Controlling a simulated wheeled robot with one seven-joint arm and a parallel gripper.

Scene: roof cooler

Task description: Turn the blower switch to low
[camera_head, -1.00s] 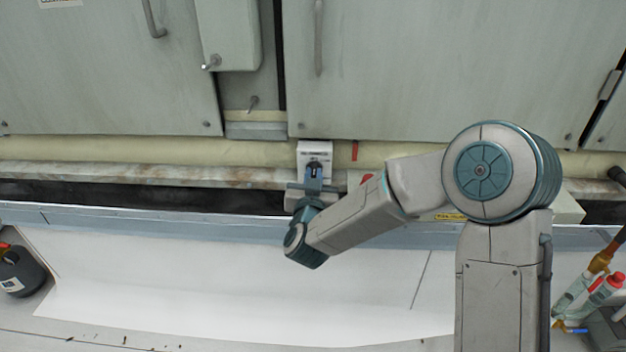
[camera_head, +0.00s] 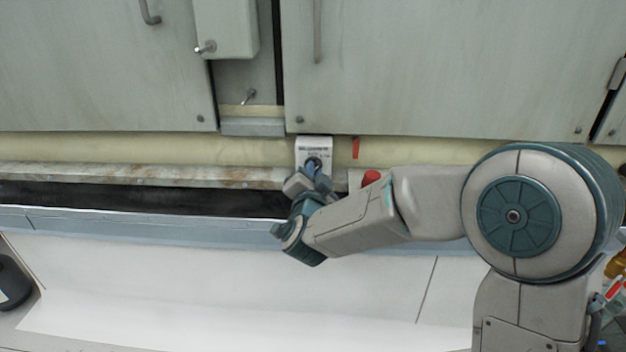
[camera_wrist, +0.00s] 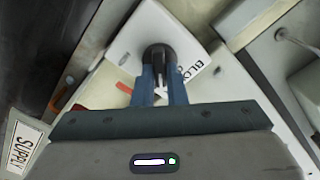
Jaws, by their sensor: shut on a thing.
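The blower switch plate (camera_head: 313,146) is a small light panel with dark lettering on the cabinet's lower edge. In the wrist view the plate (camera_wrist: 138,42) appears tilted, with part of its lettering visible at the right. The dark round knob (camera_wrist: 160,62) sits on the plate between my gripper's fingers. My gripper (camera_wrist: 160,88) is shut on the knob, a blue finger on each side. In the head view my gripper (camera_head: 314,168) reaches the plate from below and hides most of the knob. The low mark cannot be read.
A red button (camera_head: 370,177) is right of the switch, close to my forearm. Large grey cabinet doors (camera_head: 430,70) stand behind. A dark open trough (camera_head: 130,198) runs along the left. A "SUPPLY" label (camera_wrist: 22,147) shows in the wrist view.

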